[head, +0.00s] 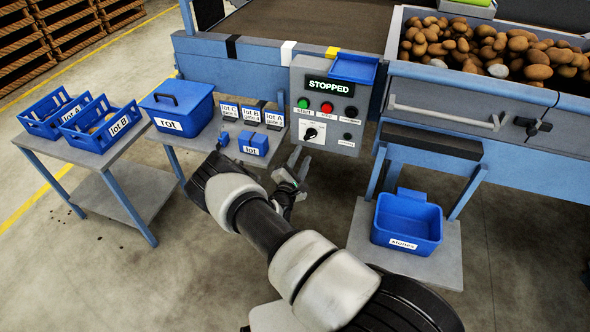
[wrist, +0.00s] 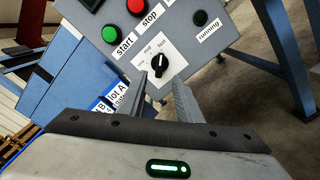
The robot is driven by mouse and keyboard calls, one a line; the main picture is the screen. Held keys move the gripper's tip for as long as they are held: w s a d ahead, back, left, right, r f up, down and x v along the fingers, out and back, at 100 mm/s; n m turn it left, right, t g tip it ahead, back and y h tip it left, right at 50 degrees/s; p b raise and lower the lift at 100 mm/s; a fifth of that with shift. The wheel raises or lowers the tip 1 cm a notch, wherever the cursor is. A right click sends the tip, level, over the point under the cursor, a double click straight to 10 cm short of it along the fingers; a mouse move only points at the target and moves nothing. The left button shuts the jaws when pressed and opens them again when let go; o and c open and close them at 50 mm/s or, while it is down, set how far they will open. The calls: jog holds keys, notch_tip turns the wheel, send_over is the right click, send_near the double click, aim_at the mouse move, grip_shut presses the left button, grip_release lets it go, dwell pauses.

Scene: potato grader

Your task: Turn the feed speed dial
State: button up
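The feed speed dial (head: 310,133) is a black knob on a white label on the grey control panel (head: 350,98). In the wrist view the dial (wrist: 158,62) shows with slow, mid and fast marks around it, its white pointer line toward the upper part of the scale. My gripper (head: 294,170) is below and in front of the panel. In the wrist view my gripper (wrist: 160,85) has its two fingers apart, one to each side below the dial. Nothing is between them, and they look short of touching the dial.
The display (head: 330,86) reads STOPPED. Lot gate levers (head: 250,114) are left of the panel; a blue stones bin (head: 407,222) stands lower right.

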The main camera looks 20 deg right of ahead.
jog(key=v, duration=0.7)
jog(key=shift+s+a+p, duration=0.25)
jog(key=shift+s+p, duration=0.1)
jog(key=shift+p, duration=0.05)
